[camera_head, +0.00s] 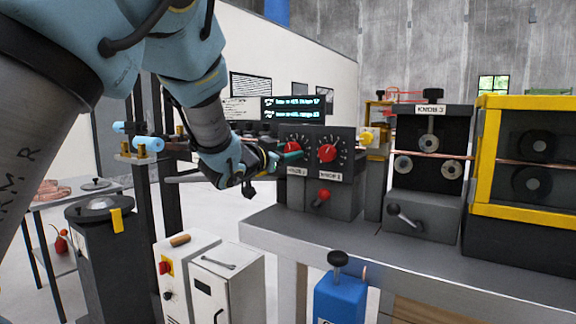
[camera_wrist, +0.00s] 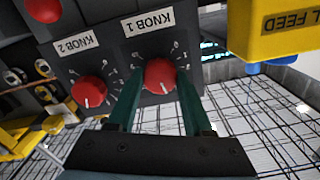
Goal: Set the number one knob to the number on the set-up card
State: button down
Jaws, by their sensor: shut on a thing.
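The number one knob is a red dial (camera_wrist: 160,75) under a KNOB 1 label in the wrist view. My gripper (camera_wrist: 160,82) is shut on it, one green finger on each side. A white mark shows near the knob's lower edge in that view; I cannot read the number it points at. In the head view my gripper (camera_head: 284,156) reaches the left part of the dark control panel (camera_head: 310,135) and mostly hides that knob. A black screen (camera_head: 293,108) with cyan text stands behind the panel, too small to read. I cannot tell which sign is the set-up card.
A second red knob (camera_wrist: 88,91), labelled KNOB 2, is beside the held one; the head view also shows a red knob (camera_head: 327,152). The roller unit (camera_head: 430,145) and yellow-framed machine (camera_head: 525,160) stand right on the bench (camera_head: 400,258).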

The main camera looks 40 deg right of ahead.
jog(key=m+b, duration=0.7)
jog(key=b, duration=0.1)
jog(key=shift+m, duration=0.3)
dwell(0.3)
jog(key=shift+c, duration=1.5)
grip_release()
jog(key=b+v, duration=0.2)
jog(key=v, duration=0.9)
